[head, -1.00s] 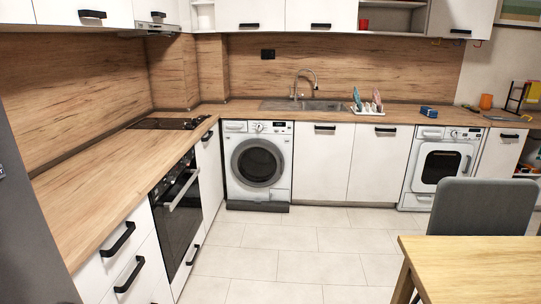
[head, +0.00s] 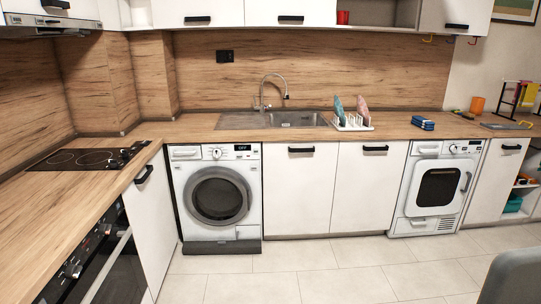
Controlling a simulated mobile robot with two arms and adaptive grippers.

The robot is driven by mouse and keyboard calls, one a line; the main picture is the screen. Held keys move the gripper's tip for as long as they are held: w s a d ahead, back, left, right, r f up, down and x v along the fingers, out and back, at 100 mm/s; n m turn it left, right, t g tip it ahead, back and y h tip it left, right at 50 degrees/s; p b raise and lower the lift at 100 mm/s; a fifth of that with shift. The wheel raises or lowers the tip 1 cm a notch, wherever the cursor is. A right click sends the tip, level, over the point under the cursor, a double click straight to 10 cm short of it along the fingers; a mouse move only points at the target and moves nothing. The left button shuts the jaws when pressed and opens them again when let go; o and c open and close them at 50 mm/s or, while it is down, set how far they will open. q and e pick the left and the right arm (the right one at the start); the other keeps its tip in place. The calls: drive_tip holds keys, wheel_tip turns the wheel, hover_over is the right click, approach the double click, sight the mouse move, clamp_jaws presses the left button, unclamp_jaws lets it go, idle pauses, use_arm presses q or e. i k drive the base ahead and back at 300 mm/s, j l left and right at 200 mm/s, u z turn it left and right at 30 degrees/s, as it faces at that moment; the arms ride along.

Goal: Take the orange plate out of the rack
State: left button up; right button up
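A small white dish rack (head: 354,127) stands on the wooden counter just right of the sink. A teal plate (head: 339,107) stands in its left part and a pinkish plate (head: 362,106) with a pattern stands further right. I cannot make out a clearly orange plate in the rack; the pinkish one is the nearest in colour. White prongs of the rack show between and in front of the plates. Neither of my grippers is in view.
The sink (head: 270,120) with a tall faucet (head: 270,90) is left of the rack. A blue item (head: 423,123) and an orange cup (head: 477,105) stand to the right. The tiled floor (head: 310,270) ahead is clear; a grey chair (head: 515,280) is at lower right.

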sight(362, 107)
drive_tip(key=i+z, duration=0.15)
drive_tip(key=i, duration=0.45)
drive_tip(key=i+j+z, duration=0.1)
drive_tip(key=i, duration=0.45)
drive_tip(key=i+j+z, duration=0.15)
drive_tip(key=i, duration=0.45)
drive_tip(key=i+l+z, duration=0.2)
drive_tip(key=i+z, duration=0.25)
drive_tip(key=i, duration=0.35)
drive_tip(key=i+z, duration=0.4)
drive_tip(key=i, duration=0.35)
